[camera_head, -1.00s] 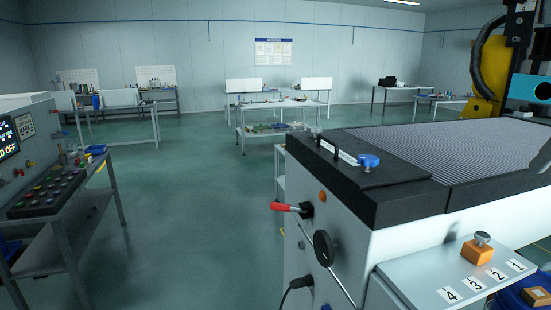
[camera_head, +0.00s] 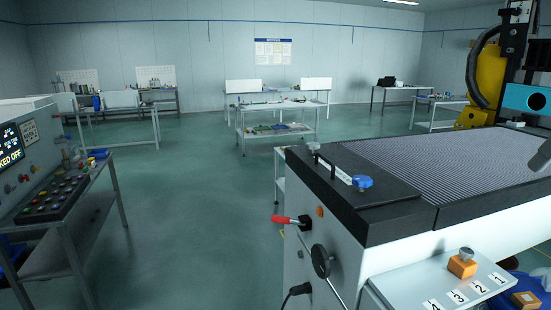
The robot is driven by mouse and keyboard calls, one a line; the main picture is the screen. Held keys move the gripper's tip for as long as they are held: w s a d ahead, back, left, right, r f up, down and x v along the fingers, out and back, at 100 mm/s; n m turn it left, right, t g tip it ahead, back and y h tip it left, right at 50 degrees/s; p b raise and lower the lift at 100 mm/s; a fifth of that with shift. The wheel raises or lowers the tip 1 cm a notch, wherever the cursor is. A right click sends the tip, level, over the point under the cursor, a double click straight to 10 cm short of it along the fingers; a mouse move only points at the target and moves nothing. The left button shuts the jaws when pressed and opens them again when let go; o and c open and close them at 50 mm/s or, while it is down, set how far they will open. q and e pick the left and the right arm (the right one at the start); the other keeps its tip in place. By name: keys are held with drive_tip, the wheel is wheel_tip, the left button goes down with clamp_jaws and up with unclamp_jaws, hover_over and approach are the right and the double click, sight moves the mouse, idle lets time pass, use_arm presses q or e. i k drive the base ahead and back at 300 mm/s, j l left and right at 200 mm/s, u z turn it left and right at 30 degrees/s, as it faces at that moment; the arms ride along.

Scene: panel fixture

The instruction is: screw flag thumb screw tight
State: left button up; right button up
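No screw can be identified for certain as the flag thumb screw. A small grey piece (camera_head: 313,146) stands at that plate's far left corner, too small to make out. An orange block (camera_head: 462,267) with a grey knob on top (camera_head: 466,253) sits on the side shelf (camera_head: 425,284). Neither of my grippers can be made out.
The machine's white body (camera_head: 330,225) carries a red-handled lever (camera_head: 285,219) and a black round knob (camera_head: 320,260). A control console (camera_head: 50,180) stands at left. A second orange block (camera_head: 525,299) is at lower right. Open floor (camera_head: 190,220) lies between.

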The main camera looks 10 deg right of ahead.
sight(467, 253)
drive_tip(key=k+j, duration=0.2)
drive_tip(key=k, duration=0.25)
drive_tip(key=k+j, duration=0.2)
drive_tip(key=k, duration=0.2)
